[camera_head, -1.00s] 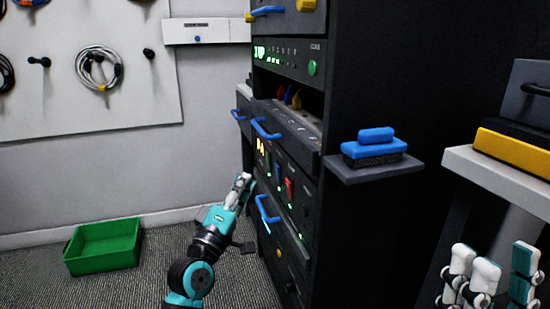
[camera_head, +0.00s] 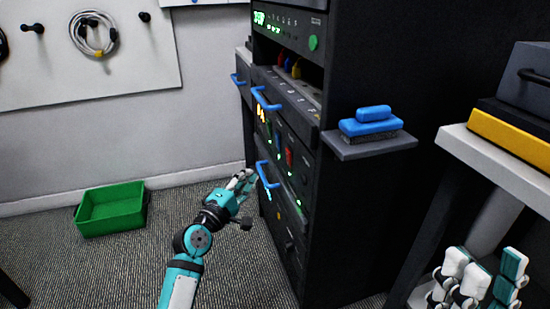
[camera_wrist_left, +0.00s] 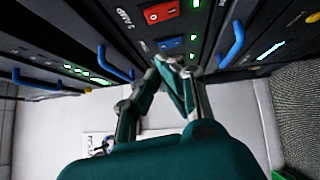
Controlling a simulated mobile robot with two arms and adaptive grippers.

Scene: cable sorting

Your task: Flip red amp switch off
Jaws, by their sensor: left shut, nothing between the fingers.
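The red amp switch (camera_head: 289,157) sits on the front of the dark rack, right of a blue switch (camera_head: 278,141). In the left wrist view, the red switch (camera_wrist_left: 160,12) shows white marks beside a "2 AMP" label; which side is pressed in I cannot tell. The blue switch (camera_wrist_left: 171,43) lies closer to the fingertips there. My left gripper (camera_head: 245,178) is shut and empty, in front of the rack and left of the switches; its fingers (camera_wrist_left: 180,78) meet near the panel, apart from the red switch. My right gripper (camera_head: 492,275) is open and empty at the lower right.
Blue drawer handles (camera_head: 266,100) stick out from the rack front near the switches. A shelf (camera_head: 375,148) with a blue brush (camera_head: 370,126) juts from its side. A green bin (camera_head: 112,222) stands on the floor at left. A white table (camera_head: 500,170) is at right.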

